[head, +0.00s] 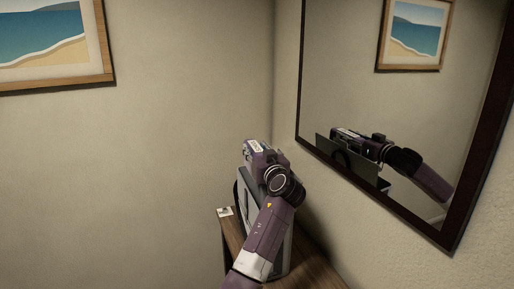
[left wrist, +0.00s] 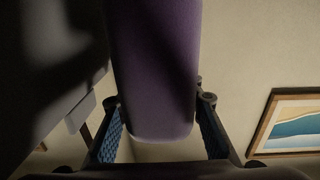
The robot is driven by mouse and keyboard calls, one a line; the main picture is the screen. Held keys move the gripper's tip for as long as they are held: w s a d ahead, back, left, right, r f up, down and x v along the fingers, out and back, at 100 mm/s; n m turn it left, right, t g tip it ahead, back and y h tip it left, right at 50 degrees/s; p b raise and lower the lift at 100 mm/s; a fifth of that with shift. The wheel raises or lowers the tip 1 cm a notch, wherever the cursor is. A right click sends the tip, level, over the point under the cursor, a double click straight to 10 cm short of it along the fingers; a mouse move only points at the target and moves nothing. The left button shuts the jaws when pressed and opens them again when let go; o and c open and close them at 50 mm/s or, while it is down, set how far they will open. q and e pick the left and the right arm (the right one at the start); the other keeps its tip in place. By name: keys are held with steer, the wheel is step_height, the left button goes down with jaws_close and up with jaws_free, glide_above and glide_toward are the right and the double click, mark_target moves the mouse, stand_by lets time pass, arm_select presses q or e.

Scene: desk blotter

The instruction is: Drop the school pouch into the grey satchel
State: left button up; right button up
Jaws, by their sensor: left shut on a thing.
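The grey satchel (head: 246,196) stands upright on the wooden desk in the head view, partly covered by my left arm. My left gripper (head: 258,152) is over the satchel's top; its fingertips are hard to make out there. In the left wrist view, my left gripper (left wrist: 160,122) is shut on a long, rounded purple thing, which looks like the school pouch (left wrist: 155,60). The pouch is not clearly seen in the head view. A dark grey surface fills the left of the wrist view; I cannot tell whether it is the satchel. My right gripper is not in view.
The wooden desk (head: 313,266) is narrow and sits in the corner. A small white card (head: 224,211) lies at its left edge. A dark-framed mirror (head: 410,75) hangs on the right wall close to my arm and reflects it. A beach picture (head: 50,45) hangs on the left wall.

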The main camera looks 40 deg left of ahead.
arm_select(q)
steer(key=f+b, duration=0.1)
steer(key=f, duration=0.2)
steer(key=shift+w+f, duration=0.15)
steer(key=shift+w, duration=0.05)
steer(key=shift+f+b, duration=0.55)
steer(key=shift+f, duration=0.15)
steer(key=shift+f+b, duration=0.7)
steer(key=shift+f, duration=0.8)
steer(key=shift+s+f, duration=0.1)
steer(key=shift+f, duration=0.2)
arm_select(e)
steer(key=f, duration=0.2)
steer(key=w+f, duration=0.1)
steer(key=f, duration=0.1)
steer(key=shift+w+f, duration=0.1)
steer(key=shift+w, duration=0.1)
arm_select(q)
steer(key=shift+d+f, duration=0.1)
steer(key=shift+f, duration=0.05)
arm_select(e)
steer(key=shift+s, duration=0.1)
